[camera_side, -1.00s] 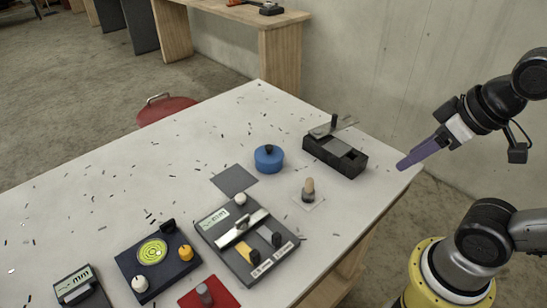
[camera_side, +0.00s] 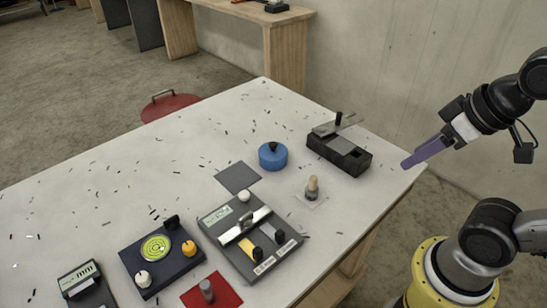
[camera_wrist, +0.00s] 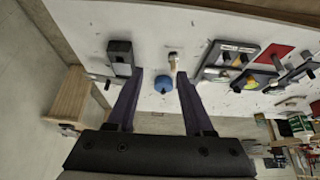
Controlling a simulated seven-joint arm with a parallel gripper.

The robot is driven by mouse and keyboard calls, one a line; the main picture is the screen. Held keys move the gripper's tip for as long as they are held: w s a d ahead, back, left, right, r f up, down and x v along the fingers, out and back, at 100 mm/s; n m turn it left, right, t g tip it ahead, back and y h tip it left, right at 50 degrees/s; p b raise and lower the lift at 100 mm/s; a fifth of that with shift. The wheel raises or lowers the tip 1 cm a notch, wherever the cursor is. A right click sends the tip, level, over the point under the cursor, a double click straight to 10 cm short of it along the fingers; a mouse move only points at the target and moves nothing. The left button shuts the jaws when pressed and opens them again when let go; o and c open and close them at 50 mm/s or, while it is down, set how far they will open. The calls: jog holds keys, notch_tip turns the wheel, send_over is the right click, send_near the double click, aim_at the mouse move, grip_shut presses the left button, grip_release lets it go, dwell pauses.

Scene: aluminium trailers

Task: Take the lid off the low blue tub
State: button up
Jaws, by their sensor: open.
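The low blue tub (camera_side: 273,160) stands on the white table with its lid on; a dark knob (camera_side: 272,147) rises from the top. In the wrist view the blue tub (camera_wrist: 164,84) shows between and beyond my fingers. My gripper (camera_side: 405,163) is to the right of the tub, by the table's right edge, well apart from it. In the wrist view my gripper (camera_wrist: 162,77) has its two purple fingers spread, with nothing held between them.
A black box with a sliding top (camera_side: 338,153) stands between the tub and my gripper. A wooden-topped peg (camera_side: 312,188) is in front, a dark grey square (camera_side: 237,177) left of the tub. Several devices (camera_side: 250,236) fill the front. The table's back left is clear except for scattered chips.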

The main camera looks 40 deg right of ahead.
jog(key=shift+o, duration=0.5)
